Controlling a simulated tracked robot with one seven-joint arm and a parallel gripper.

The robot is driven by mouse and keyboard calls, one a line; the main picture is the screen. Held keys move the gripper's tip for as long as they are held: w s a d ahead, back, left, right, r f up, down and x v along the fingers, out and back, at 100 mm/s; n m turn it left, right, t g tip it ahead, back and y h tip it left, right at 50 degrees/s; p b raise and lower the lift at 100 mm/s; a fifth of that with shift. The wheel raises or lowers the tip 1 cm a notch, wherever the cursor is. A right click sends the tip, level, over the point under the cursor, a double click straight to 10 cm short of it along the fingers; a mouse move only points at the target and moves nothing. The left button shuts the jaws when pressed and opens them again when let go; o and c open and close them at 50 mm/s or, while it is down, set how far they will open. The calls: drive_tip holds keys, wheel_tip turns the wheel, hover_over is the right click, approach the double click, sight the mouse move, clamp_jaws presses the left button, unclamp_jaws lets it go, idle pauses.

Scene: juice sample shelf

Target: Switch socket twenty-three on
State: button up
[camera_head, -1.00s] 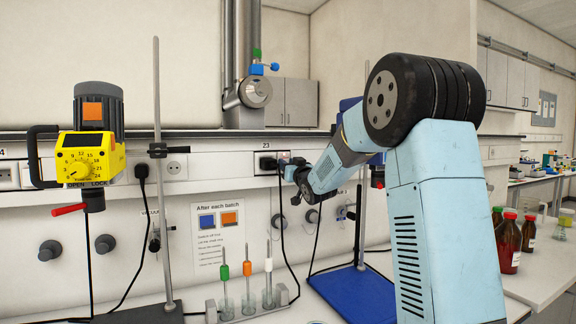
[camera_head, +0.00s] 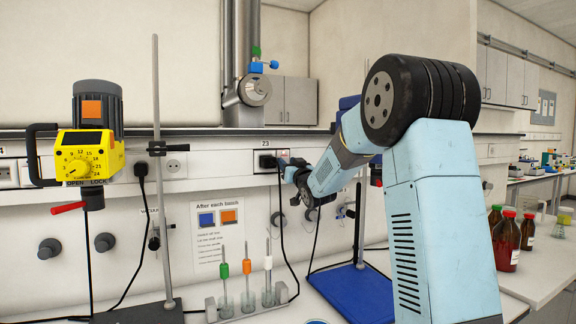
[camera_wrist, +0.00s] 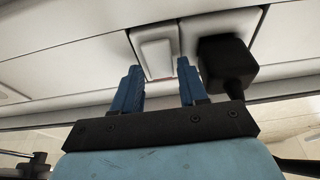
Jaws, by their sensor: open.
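Socket twenty-three (camera_head: 258,155) is on the wall rail under the label "23", with a black plug (camera_head: 267,161) in it. In the wrist view the black plug (camera_wrist: 225,66) sits on the right, and a pale rocker switch (camera_wrist: 155,48) is to its left in the same plate. A thin red strip shows at the switch's lower edge. My gripper (camera_wrist: 159,67) is open and empty, its blue fingertips just below the switch, one at each side. I cannot tell whether they touch the plate. In the head view my gripper (camera_head: 285,163) is beside the plug, partly hiding the switch area.
A yellow stirrer motor (camera_head: 88,155) on a stand is at the left. A rack with sample tubes (camera_head: 247,300) and a blue stand base (camera_head: 352,292) are on the bench below. The plug's black cable hangs down beside my gripper. Brown bottles (camera_head: 507,240) stand at the right.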

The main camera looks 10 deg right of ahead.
drive_tip(key=v, duration=1.3)
drive_tip(key=shift+s, duration=0.2)
drive_tip(key=shift+d+f, duration=0.1)
drive_tip(key=s+a+f+g+h, duration=0.1)
drive_tip(key=s+f+g, duration=0.2)
drive_tip(key=s, duration=1)
drive_tip(key=s+f+m+g+h, duration=0.1)
drive_tip(key=s+f+g, duration=0.3)
drive_tip(key=s, duration=0.9)
drive_tip(key=s+a+f+m+g+h, duration=0.1)
drive_tip(key=s+f+g, duration=0.3)
drive_tip(key=s+g, duration=0.4)
drive_tip(key=s+h, duration=0.1)
drive_tip(key=s, duration=0.4)
drive_tip(key=shift+a+f, duration=0.25)
drive_tip(key=shift+a, duration=0.05)
drive_tip(key=shift+s, duration=0.15)
